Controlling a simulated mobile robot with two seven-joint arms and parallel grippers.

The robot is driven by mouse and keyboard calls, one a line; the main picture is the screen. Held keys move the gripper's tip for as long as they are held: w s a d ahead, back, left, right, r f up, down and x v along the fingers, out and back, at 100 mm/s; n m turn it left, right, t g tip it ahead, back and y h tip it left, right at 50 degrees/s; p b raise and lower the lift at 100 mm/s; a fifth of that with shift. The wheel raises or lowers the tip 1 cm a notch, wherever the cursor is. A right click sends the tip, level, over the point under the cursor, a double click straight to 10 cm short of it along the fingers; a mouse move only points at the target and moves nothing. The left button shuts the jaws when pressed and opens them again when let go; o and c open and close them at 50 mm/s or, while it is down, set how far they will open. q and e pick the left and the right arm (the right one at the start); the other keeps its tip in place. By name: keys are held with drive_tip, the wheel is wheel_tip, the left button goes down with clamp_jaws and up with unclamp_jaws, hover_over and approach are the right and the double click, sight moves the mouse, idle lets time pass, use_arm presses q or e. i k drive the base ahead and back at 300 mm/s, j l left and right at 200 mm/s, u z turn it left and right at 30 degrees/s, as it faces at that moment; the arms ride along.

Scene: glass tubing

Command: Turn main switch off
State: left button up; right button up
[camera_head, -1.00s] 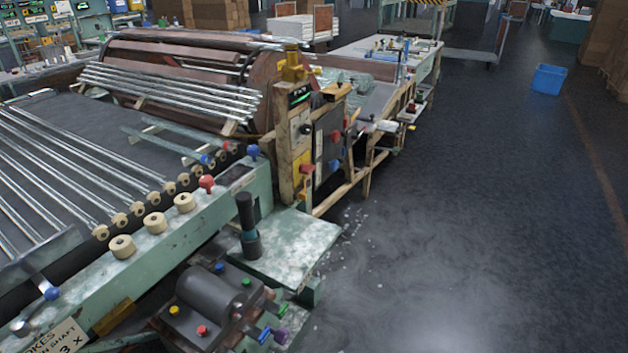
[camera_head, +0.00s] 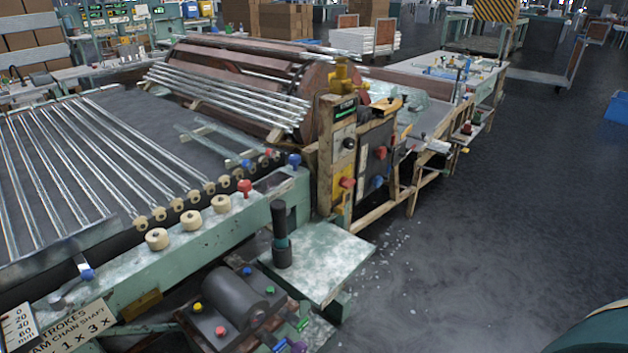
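A wooden-framed control post (camera_head: 324,160) stands at the near end of the glass-tubing machine. It carries a small green-lit display (camera_head: 345,108), a black knob (camera_head: 349,143) on a pale plate, and a red knob (camera_head: 347,183) on a yellow plate. A dark panel (camera_head: 368,146) beside it has a red knob (camera_head: 380,152) and a blue knob (camera_head: 378,181). I cannot tell which of these is the main switch, or read any label there. Neither of my grippers is in view.
A green-topped ledge (camera_head: 325,262) with a dark upright handle (camera_head: 281,240) juts out before the post. A motor-like unit (camera_head: 235,298) sits below it. Glass tubes (camera_head: 60,180) lie on the machine at left. The dark floor (camera_head: 490,220) to the right is largely clear.

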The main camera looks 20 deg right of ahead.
sight(344, 183)
drive_tip(key=l+u, duration=0.3)
drive_tip(key=l, duration=0.2)
drive_tip(key=l+u, duration=0.25)
drive_tip(key=l, duration=0.3)
drive_tip(key=l+u, duration=0.15)
drive_tip(key=l, duration=0.4)
drive_tip(key=k+l+u, duration=0.15)
drive_tip(key=l, duration=0.4)
drive_tip(key=k+l, duration=0.1)
drive_tip(key=l, duration=0.75)
drive_tip(key=k+l, duration=0.15)
drive_tip(key=l, duration=0.3)
drive_tip(key=k+l+u, duration=0.1)
drive_tip(key=l, duration=0.35)
drive_tip(key=k+l, duration=0.1)
drive_tip(key=l, duration=0.3)
drive_tip(key=i+l, duration=0.8)
drive_tip(key=i, duration=0.05)
